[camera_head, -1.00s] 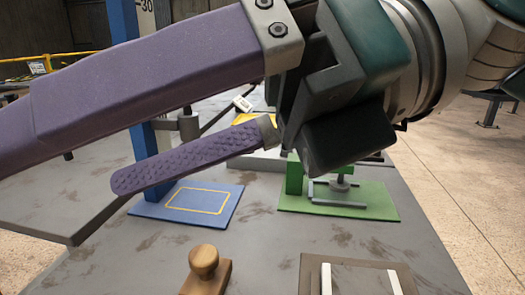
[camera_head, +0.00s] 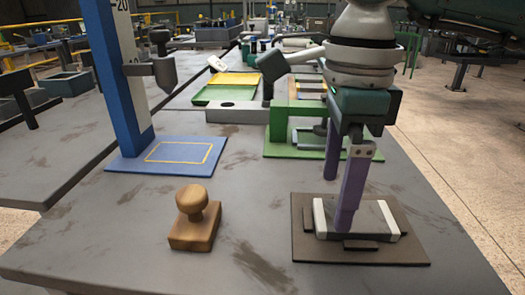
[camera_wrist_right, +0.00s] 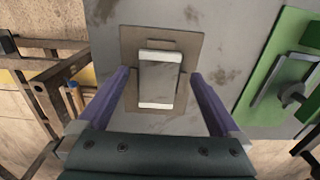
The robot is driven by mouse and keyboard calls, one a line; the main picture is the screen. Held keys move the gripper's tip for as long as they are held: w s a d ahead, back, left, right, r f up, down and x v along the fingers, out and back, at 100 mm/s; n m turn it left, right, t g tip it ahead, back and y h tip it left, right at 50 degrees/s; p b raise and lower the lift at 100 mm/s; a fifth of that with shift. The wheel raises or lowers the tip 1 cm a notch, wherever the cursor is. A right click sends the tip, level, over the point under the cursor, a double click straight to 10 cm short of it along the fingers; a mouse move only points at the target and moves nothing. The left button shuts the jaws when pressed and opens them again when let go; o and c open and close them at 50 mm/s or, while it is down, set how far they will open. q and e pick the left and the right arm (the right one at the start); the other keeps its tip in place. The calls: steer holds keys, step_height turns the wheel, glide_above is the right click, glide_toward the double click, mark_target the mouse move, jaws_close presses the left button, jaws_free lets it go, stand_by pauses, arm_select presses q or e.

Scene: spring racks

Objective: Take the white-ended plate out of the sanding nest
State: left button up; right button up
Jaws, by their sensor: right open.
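The white-ended plate (camera_head: 373,218), grey in the middle with a white strip at each end, lies flat in the sanding nest (camera_head: 415,251), a brown base at the front right of the bench. In the right wrist view the plate (camera_wrist_right: 160,80) is in the middle of the nest (camera_wrist_right: 189,44). My right gripper (camera_head: 338,202) is open and points down over the plate, its purple fingers apart. In the wrist view one finger is on each side of the plate, with gaps. The near finger hides part of the plate in the head view. My left gripper is not in view.
A wooden knobbed block (camera_head: 194,220) stands left of the nest. A blue height gauge (camera_head: 120,85) on a blue base is further left. A green fixture (camera_head: 290,122) stands behind the gripper. Trays (camera_head: 228,94) lie further back. The front middle of the bench is clear.

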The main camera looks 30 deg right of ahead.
mark_target(331, 214)
step_height(331, 214, down, 3)
steer(key=shift+f, duration=0.2)
steer(key=shift+c, duration=0.4)
steer(key=c, duration=1.3)
steer(key=shift+r, duration=0.1)
steer(key=shift+c, duration=0.5)
steer(key=shift+r, duration=0.1)
